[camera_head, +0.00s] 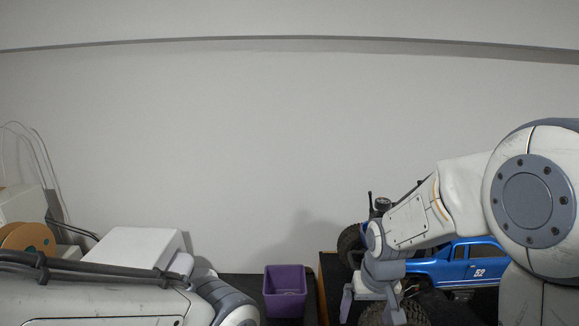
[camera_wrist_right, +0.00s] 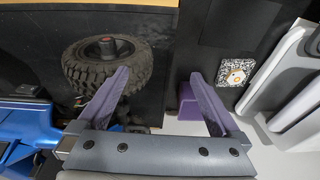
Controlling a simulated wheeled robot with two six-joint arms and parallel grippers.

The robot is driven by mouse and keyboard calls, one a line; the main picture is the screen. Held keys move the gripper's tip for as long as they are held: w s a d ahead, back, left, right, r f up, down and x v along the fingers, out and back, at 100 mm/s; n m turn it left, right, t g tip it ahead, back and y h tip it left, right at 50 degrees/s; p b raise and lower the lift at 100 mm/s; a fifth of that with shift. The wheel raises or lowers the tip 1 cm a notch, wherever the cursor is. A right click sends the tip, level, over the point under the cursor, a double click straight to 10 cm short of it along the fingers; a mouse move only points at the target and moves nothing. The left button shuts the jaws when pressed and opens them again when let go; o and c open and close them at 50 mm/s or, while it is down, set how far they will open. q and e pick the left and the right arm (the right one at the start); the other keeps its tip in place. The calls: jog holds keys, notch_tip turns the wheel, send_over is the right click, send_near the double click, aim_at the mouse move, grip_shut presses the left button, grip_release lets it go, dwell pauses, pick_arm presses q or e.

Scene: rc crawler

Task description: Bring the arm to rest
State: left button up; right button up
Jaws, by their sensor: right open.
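My right arm reaches in from the right in the head view, with its gripper (camera_head: 372,310) pointing down in front of the blue RC crawler (camera_head: 465,265). In the right wrist view the two purple-grey fingers of this gripper (camera_wrist_right: 160,74) stand apart with nothing between them. A black knobbly tyre (camera_wrist_right: 103,62) lies just beyond the left finger; I cannot tell whether they touch. Part of the blue body (camera_wrist_right: 25,135) shows at the left edge. My left arm lies across the bottom left of the head view; its gripper is outside the picture.
A purple bin (camera_head: 285,290) stands left of the right gripper. A white box (camera_head: 136,248) and an orange-brown spool (camera_head: 28,238) with cables are at the left. A printed code tag (camera_wrist_right: 237,73) and white panels (camera_wrist_right: 285,85) show in the wrist view. A plain wall stands behind.

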jog(key=s+d+f, duration=0.2)
jog(key=s+d, duration=0.1)
jog(key=s, duration=0.5)
jog(key=s+a+f+n+g+b, duration=0.1)
jog(key=s+a+f+n+b, duration=0.2)
jog(key=s+a+f+b, duration=0.2)
jog(key=s+a+f+n+g+b, duration=0.1)
jog(key=s+a+f+n+b, duration=0.3)
jog(key=s+a+b, duration=0.5)
jog(key=shift+s+f+n+y+b, duration=0.2)
jog(key=shift+f+n+y+b, duration=0.15)
jog(key=shift+f+b, duration=0.6)
jog(key=shift+a+r, duration=0.1)
jog(key=shift+r, duration=0.1)
